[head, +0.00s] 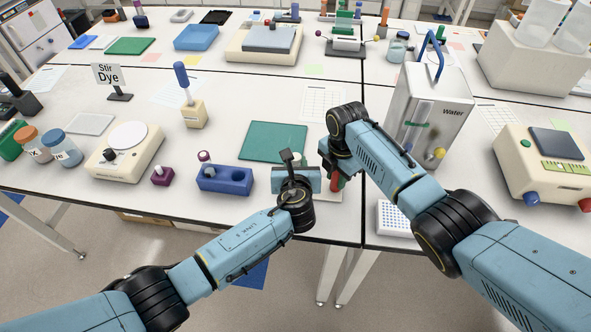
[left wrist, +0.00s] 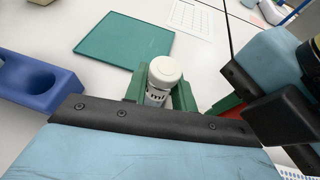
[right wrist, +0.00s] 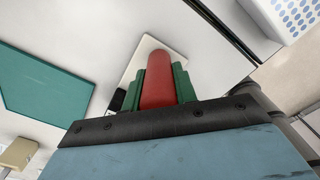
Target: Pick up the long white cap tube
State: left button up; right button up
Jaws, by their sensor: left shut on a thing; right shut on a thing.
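A tube with a white cap (left wrist: 165,71) and dark marks on its side shows in the left wrist view. My left gripper (left wrist: 160,88) is shut around it with its green fingers, and the cap stands above the fingertips. In the head view my left gripper (head: 294,180) is near the front table edge, and its body hides the tube. My right gripper (right wrist: 159,85) is shut on a red rounded object (right wrist: 158,78). In the head view that red object (head: 337,182) shows just right of my left gripper, partly hidden by the arm.
A blue block with holes (head: 224,181) is left of my left gripper. A green mat (head: 272,141) lies behind it. A Water dispenser (head: 432,110) stands to the right, beyond my right arm. A white plate with wells (head: 393,218) lies near the front edge.

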pick_arm(q)
grip_shut()
notch_tip(320, 180, up, 10)
pick_arm(e)
jog(key=o, duration=1.1)
jog(key=shift+r, duration=0.1)
notch_tip(320, 180, up, 12)
jog(key=shift+f, duration=0.1)
